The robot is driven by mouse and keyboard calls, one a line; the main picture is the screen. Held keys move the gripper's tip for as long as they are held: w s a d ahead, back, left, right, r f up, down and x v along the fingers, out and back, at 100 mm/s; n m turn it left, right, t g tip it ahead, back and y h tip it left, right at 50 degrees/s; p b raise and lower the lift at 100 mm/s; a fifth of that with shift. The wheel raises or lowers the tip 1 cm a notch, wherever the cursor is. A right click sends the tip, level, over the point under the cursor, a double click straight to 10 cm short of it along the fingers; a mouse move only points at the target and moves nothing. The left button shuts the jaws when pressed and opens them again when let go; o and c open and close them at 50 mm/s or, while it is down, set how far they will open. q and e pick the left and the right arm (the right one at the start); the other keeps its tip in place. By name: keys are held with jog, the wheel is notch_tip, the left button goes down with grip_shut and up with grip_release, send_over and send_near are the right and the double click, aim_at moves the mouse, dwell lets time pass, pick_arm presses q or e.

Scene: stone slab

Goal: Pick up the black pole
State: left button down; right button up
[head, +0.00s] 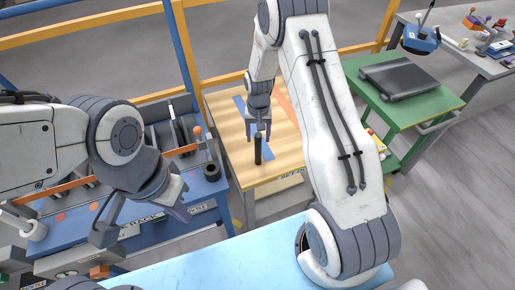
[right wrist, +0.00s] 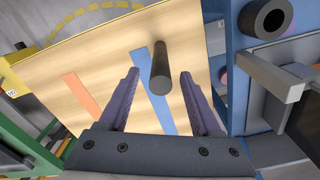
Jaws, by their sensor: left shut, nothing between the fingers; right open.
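The black pole (head: 258,149) stands upright on a light wooden table (head: 226,120) in the head view. In the right wrist view the black pole (right wrist: 159,68) shows between and a little beyond the fingertips. My right gripper (head: 258,135) is open above the table, its fingers pointing down close to the pole; in the wrist view its purple fingers (right wrist: 159,75) are spread with a gap on each side of the pole. My left gripper (head: 146,225) is at the left over the blue bench, away from the pole, shut and empty.
A blue strip (right wrist: 155,90) and an orange strip (right wrist: 85,97) lie flat on the wooden table. A blue workbench (head: 75,225) with a dark cylinder (head: 211,171) is at the left. A green cart (head: 425,115) with a dark flat case (head: 398,79) stands to the right.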

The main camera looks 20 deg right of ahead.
aim_at(258, 145)
notch_tip(258, 145, down, 5)
jog(key=shift+s+a+r+p, duration=0.1)
jog(key=shift+s+r+p, duration=0.1)
jog(key=shift+p, duration=0.95)
jog(key=shift+w+f, duration=0.1)
jog(key=shift+f, duration=0.25)
grip_shut()
